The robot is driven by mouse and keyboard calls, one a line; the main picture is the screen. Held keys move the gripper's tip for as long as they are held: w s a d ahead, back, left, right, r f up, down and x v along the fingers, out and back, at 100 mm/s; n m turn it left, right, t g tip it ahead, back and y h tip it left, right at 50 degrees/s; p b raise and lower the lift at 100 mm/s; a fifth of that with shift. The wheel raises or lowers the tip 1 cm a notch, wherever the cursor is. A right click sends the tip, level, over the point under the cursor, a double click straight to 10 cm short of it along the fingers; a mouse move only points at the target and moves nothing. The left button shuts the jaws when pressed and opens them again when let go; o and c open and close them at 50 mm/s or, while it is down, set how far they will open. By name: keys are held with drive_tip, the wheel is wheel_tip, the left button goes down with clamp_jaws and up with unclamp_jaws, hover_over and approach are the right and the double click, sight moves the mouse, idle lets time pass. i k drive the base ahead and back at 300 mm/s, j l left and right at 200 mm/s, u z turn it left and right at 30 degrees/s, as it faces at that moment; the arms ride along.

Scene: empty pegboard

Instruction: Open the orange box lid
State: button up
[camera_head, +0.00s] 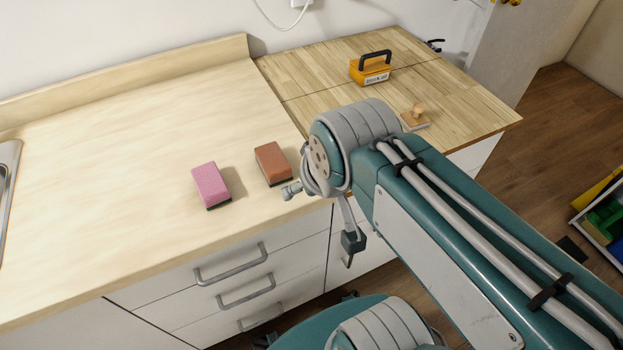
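An orange box (366,77) with a black arched handle and a pale label on its front stands on the wooden-plank surface at the back. It looks closed, though the lid seam is too small to make out. My arm crosses from the lower right to the middle, in front of and below the box. The part of my gripper (352,243) that seems to show hangs beneath the arm's rounded joint, by the counter's front edge, well apart from the box. The rest is hidden behind the arm, and its opening cannot be seen.
A pink sponge block (211,185) and a brown-orange one (272,163) lie on the pale counter (110,140) left of my arm. A wooden stamp-like object (416,117) sits between my arm and the box. Drawers with metal handles (246,290) are below.

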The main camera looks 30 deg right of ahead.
sight(373, 62)
drive_tip(key=l, duration=1.05)
drive_tip(key=i+l, duration=0.1)
drive_tip(key=l, duration=0.95)
